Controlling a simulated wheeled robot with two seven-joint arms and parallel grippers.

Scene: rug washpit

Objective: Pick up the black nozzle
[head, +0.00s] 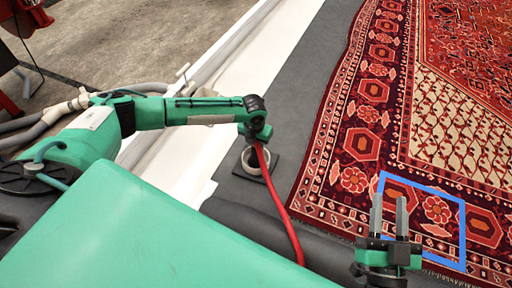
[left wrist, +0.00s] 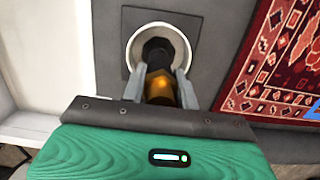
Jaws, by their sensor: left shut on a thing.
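The black nozzle (left wrist: 156,50), with an amber section, is between the fingers of my left gripper (left wrist: 160,84) in the left wrist view. The gripper is shut on it. The nozzle's black end is over or inside the white round cup (left wrist: 133,37); I cannot tell how deep. In the head view my left gripper (head: 257,137) is just above the cup (head: 247,166), and the nozzle is mostly hidden there. My right gripper (head: 389,205) is open and empty over the rug's near edge.
A red hose (head: 283,218) runs from my left gripper toward the front. The patterned red rug (head: 335,150) covers the right side, with a blue square outline (head: 462,230) on it. Grey floor (head: 308,80) lies between the rug and a white ledge (head: 270,50).

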